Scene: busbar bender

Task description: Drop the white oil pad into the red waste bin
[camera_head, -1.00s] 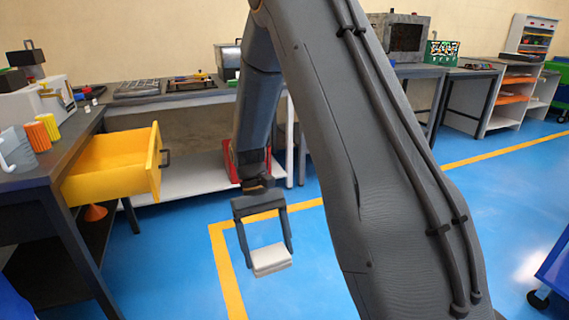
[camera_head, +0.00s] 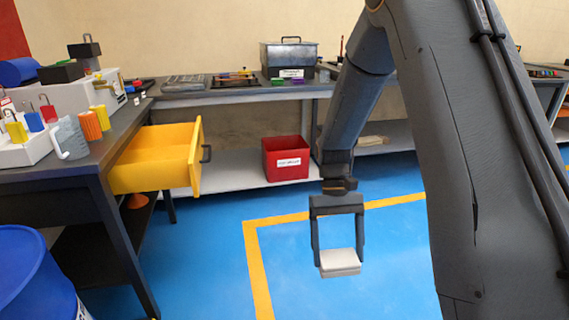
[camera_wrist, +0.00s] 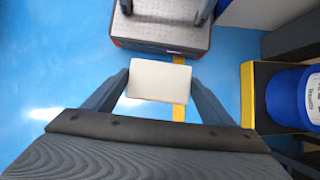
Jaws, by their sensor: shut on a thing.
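My gripper (camera_head: 338,250) is shut on the white oil pad (camera_head: 340,264), which hangs level above the blue floor. In the wrist view the pad (camera_wrist: 159,81) sits between the two fingers. The red waste bin (camera_head: 286,161) stands on the low white shelf under the back bench, with a white label on its front. The bin is left of my gripper in the head view and farther away. Its inside is mostly hidden by its front wall.
An open yellow drawer (camera_head: 160,158) juts from the left workbench (camera_head: 60,172). A blue drum (camera_head: 38,275) stands at the lower left. A grey lidded box (camera_head: 289,58) sits on the back bench. The floor before the red bin is clear.

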